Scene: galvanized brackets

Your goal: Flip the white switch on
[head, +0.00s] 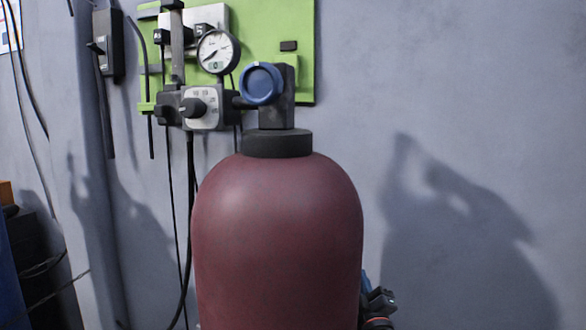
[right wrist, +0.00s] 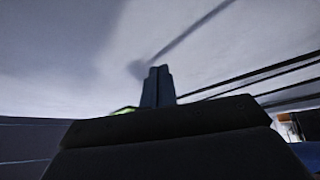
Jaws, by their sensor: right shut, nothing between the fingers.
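I cannot make out a clearly white switch in either view. In the head view, a dark wall box (head: 110,45) with a small lever is at the upper left. A light grey panel with a black rotary knob (head: 193,107) sits low on a green board (head: 271,70). My right gripper (right wrist: 158,87) shows in the right wrist view, its dark fingers shut together and empty, with pale wall or ceiling behind. Its place relative to the switch cannot be told. My left gripper is not in view.
A large dark red cylinder (head: 278,240) with a black collar and blue knob (head: 262,84) stands in front of the wall, hiding part of it. A round gauge (head: 217,52) is on the board. Cables hang below. The wall at right is bare.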

